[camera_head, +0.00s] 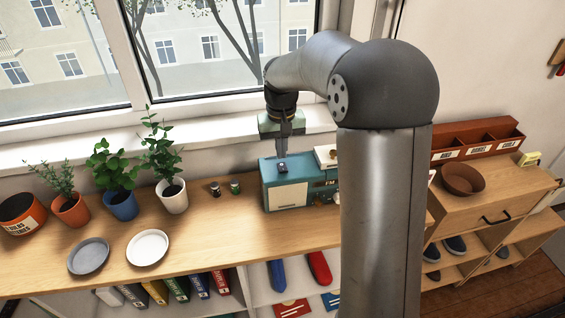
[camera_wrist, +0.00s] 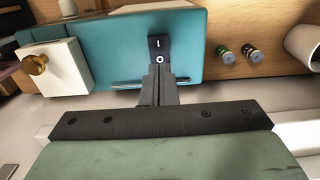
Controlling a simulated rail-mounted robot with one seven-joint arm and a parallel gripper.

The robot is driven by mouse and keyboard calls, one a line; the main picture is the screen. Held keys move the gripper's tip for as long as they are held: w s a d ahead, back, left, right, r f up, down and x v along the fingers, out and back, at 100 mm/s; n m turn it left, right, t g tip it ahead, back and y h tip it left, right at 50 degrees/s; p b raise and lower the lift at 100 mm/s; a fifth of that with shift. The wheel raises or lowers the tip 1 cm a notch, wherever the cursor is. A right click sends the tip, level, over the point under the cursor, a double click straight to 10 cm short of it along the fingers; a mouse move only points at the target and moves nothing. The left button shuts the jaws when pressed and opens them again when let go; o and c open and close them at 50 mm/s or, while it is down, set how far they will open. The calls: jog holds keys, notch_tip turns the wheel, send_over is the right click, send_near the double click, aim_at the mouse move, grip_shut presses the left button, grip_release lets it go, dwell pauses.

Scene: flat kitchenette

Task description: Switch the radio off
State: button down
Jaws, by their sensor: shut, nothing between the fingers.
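The teal radio (camera_head: 285,194) stands on the wooden counter under the window, with a pale panel on its front. A small dark rocker switch (camera_head: 283,168) sits on its top. In the wrist view, the switch (camera_wrist: 158,44) shows a line mark at its far end and a circle mark at its near end. My gripper (camera_head: 283,153) points down over the radio's top. In the wrist view, its closed fingertips (camera_wrist: 158,70) are right by the circle end; I cannot tell whether they touch it. Nothing is between the fingers.
Two small cans (camera_head: 225,188) and potted plants (camera_head: 172,195) stand to the left. Two plates (camera_head: 148,248) lie further forward. The window wall is close behind.

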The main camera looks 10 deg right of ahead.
aim_at(282, 164)
notch_tip(282, 164, up, 5)
jog(key=p, duration=0.3)
jog(key=shift+f, duration=0.15)
dwell(0.4)
